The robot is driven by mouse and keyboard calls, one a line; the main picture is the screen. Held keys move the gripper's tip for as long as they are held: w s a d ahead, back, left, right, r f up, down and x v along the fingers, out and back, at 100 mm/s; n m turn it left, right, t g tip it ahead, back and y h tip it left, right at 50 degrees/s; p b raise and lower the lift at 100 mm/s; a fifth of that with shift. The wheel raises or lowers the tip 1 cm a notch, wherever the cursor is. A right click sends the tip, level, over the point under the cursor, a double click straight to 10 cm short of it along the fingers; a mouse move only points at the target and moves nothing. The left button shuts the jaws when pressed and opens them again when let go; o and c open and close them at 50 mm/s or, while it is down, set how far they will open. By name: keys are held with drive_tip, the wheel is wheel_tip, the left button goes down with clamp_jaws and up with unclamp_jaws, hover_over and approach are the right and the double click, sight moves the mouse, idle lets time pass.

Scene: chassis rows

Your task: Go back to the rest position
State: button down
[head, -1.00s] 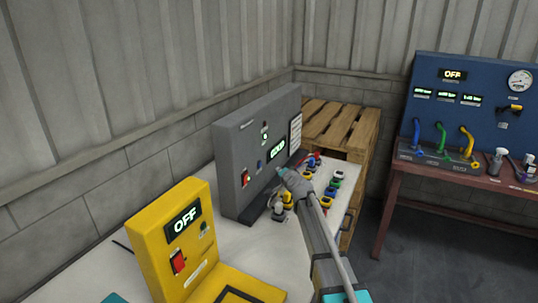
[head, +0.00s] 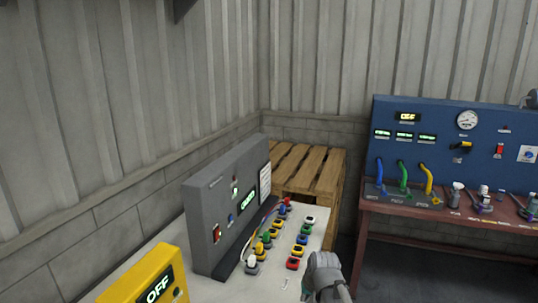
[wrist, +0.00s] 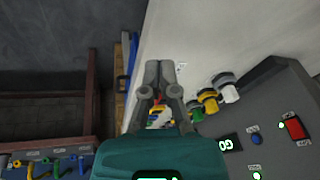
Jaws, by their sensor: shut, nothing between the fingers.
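My gripper (head: 323,262) is at the front right of the white table (head: 172,238), apart from the grey panel. Its fingers are together and empty in the wrist view (wrist: 158,68). The grey panel (head: 208,195) stands upright on the table with a lit green display (head: 249,199) and a red switch (head: 216,233). A row of coloured plugs (head: 266,241) sits along its foot, some with wires. A second row of coloured connectors (head: 298,251) lies between that row and my gripper.
A yellow box (head: 150,280) showing OFF stands at the near left. A wooden pallet stack (head: 315,172) is behind the table. A blue panel (head: 420,150) with a gauge and coloured hoses stands on a reddish bench (head: 400,212) at right. Dark floor lies between.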

drive_tip(key=s+d+g+h, duration=0.1)
drive_tip(key=s+d, duration=0.2)
drive_tip(key=s, duration=0.2)
drive_tip(key=s+d+r+g+h+p, duration=0.1)
drive_tip(key=s+d+g, duration=0.1)
drive_tip(key=s, duration=0.3)
drive_tip(key=shift+s+d, duration=0.15)
drive_tip(key=shift+d, duration=0.25)
idle(0.4)
